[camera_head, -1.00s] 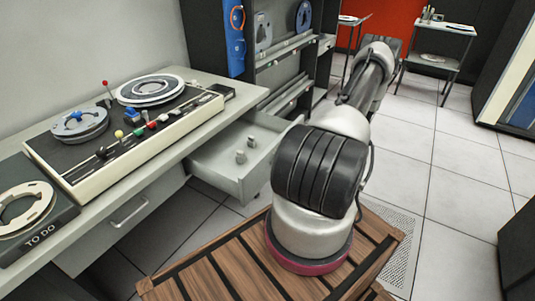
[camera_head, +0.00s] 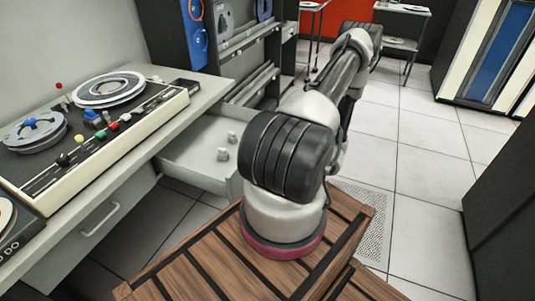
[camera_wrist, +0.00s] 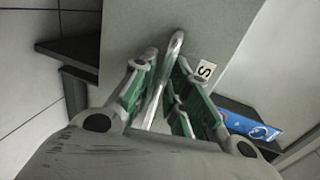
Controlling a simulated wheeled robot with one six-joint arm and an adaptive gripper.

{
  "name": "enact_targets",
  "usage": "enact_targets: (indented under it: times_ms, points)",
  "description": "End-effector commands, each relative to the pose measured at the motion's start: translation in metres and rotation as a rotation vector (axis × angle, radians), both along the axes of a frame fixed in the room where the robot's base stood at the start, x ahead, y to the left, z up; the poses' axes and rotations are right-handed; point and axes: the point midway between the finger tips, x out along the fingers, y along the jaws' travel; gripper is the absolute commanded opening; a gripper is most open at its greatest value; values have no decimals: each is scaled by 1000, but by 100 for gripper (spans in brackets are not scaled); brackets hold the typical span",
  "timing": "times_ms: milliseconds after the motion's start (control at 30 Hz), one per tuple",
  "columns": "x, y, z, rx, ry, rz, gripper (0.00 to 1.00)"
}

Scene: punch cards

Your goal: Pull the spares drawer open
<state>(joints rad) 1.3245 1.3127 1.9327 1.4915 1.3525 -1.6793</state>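The grey drawer (camera_head: 197,165) under the desk's right end stands partly open in the head view, with two small grey pieces (camera_head: 228,146) inside. In the wrist view, a pale drawer front (camera_wrist: 140,25) carries a small white label with an "S" (camera_wrist: 204,70) and a silver bar handle (camera_wrist: 177,42). My gripper (camera_wrist: 166,68) has its green-padded fingers close together on either side of this handle and looks shut on it. In the head view my arm hides the gripper, the handle and part of the drawer's front.
The desk (camera_head: 128,148) carries a tape console (camera_head: 120,125) with reels. A second drawer handle (camera_head: 100,220) is at lower left. A shelf rack (camera_head: 245,45) stands behind the open drawer. Slatted wood (camera_head: 200,265) lies under my arm. Tiled floor (camera_head: 420,160) is clear to the right.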

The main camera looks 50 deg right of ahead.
Motion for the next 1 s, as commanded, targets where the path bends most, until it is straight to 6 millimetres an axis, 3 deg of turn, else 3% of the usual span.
enact_targets:
  times_ms: [367,800,1000]
  points:
    - [-9,-4,3,0,-1,-1,17]
    - [-92,-34,21,-2,-1,-4,17]
    - [-109,-40,25,0,-1,-1,17]
